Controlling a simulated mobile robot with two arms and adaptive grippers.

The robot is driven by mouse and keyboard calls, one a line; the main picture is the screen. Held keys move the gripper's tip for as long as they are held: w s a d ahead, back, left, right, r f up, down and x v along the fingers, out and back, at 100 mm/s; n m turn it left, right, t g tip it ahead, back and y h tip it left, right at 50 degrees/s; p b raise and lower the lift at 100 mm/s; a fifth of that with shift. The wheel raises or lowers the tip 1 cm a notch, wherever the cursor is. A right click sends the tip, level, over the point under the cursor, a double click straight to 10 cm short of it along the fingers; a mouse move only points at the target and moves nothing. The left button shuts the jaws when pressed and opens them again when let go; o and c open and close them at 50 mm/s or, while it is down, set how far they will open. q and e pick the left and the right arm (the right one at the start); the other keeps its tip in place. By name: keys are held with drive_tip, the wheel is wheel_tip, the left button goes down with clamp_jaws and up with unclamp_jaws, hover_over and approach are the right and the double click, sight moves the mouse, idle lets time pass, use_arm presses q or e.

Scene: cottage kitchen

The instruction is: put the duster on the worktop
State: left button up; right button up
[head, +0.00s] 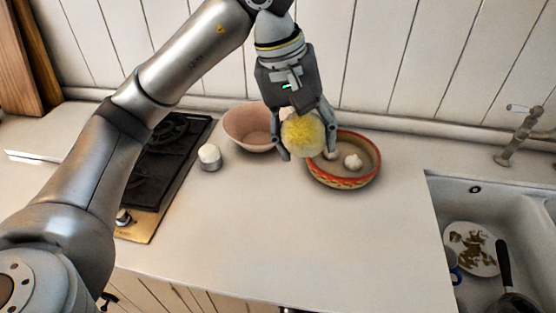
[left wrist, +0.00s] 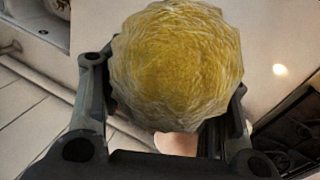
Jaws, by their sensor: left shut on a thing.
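The duster shows as a fluffy yellow round head (head: 303,135) between the fingers of my left gripper (head: 303,150). My left gripper is shut on it, one finger on each side. In the left wrist view the duster (left wrist: 180,65) fills the upper middle and hides much of what lies beyond it. In the head view the duster overlaps the left rim of the red-patterned bowl and appears held above the worktop (head: 270,220); the exact height is hard to tell. My right gripper is not in view.
A pink bowl (head: 240,128) and a red-patterned bowl (head: 345,182) holding small white things stand at the back. The sink (head: 500,215) with a dirty plate is right. The front-middle worktop is clear.

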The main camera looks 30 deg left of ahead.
use_arm(q)
drive_tip(key=a+f+p, duration=0.2)
drive_tip(key=a+f, duration=0.3)
drive_tip(key=f, duration=0.4)
drive_tip(key=shift+a+f+p, duration=0.2)
drive_tip(key=shift+p, duration=0.1)
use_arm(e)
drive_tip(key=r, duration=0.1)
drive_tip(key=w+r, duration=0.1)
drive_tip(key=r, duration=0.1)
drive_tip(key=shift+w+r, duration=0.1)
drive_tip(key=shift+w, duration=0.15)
use_arm(q)
drive_tip(key=shift+f, duration=0.1)
drive_tip(key=o, duration=1)
